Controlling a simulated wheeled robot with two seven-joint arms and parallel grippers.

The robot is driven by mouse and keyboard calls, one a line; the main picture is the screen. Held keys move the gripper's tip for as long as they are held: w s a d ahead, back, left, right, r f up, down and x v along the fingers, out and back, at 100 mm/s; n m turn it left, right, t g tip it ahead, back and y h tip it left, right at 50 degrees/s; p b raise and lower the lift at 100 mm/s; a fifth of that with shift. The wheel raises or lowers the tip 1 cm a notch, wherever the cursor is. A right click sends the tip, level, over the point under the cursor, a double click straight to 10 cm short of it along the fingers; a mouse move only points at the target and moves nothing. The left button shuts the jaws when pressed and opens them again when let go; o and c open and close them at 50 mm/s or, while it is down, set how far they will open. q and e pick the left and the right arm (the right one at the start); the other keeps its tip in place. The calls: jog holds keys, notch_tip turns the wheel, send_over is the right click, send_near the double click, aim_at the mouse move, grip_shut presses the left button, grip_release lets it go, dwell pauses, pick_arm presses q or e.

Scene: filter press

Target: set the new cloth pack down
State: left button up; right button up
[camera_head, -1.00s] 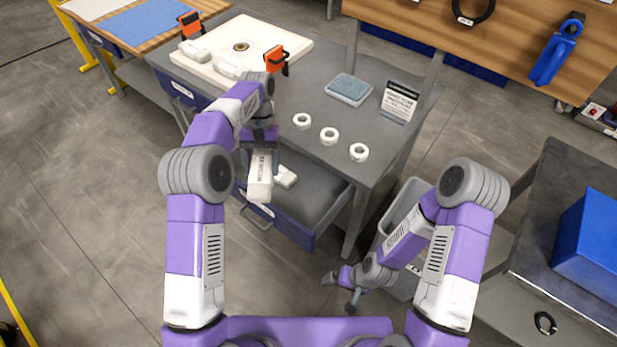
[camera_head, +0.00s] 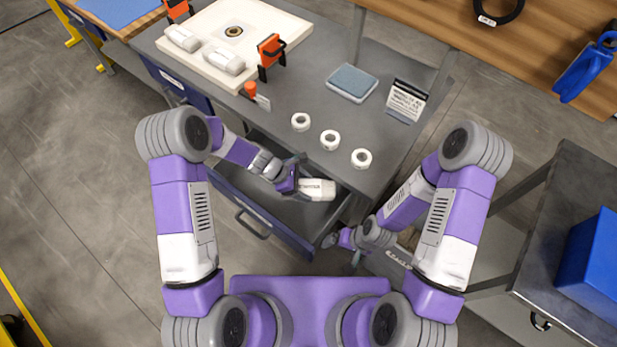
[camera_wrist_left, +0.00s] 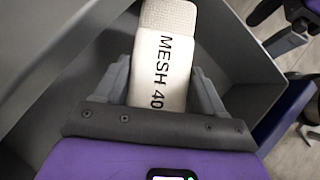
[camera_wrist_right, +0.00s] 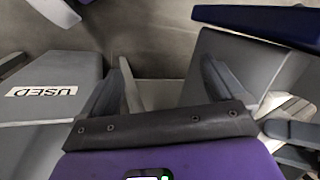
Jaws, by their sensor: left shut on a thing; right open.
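The cloth pack (camera_head: 317,189) is a white bundle, lettered MESH 40 in the left wrist view (camera_wrist_left: 162,70). My left gripper (camera_head: 298,182) is shut on one end of it and holds it over the open drawer (camera_head: 262,222) of the grey bench. The drawer's grey walls surround the pack in the left wrist view; whether it touches the drawer floor I cannot tell. Two white bundles (camera_head: 183,38) (camera_head: 223,60) lie on the cream plate (camera_head: 262,28) on the bench top. My right gripper (camera_head: 343,252) is open and empty, low beside the bench.
Orange clamps (camera_head: 270,50) grip the plate. An orange-handled tool (camera_head: 252,90), three white rings (camera_head: 330,140), a blue pad (camera_head: 352,82) and a sign (camera_head: 405,100) occupy the bench. A container marked USED (camera_wrist_right: 45,92) is near my right gripper. A blue box (camera_head: 592,265) stands right.

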pick_arm(q)
jog(key=shift+s+d+r+n+t, duration=0.1)
jog(key=shift+s+d+n+t, duration=0.3)
jog(key=shift+n+t, duration=0.15)
jog(key=shift+w+d+f+n, duration=0.15)
jog(key=shift+w+f+n, duration=0.05)
jog(key=shift+n, duration=0.15)
notch_tip(320, 180, down, 7)
jog(key=b, duration=0.5)
jog(key=shift+r+b, duration=0.15)
jog(key=shift+b, duration=0.2)
jog(key=shift+f+b, duration=0.45)
jog(key=shift+f, duration=0.05)
jog(key=o, duration=1.2)
jog(key=shift+p+v, duration=1.35)
jog(key=shift+v, duration=2.45)
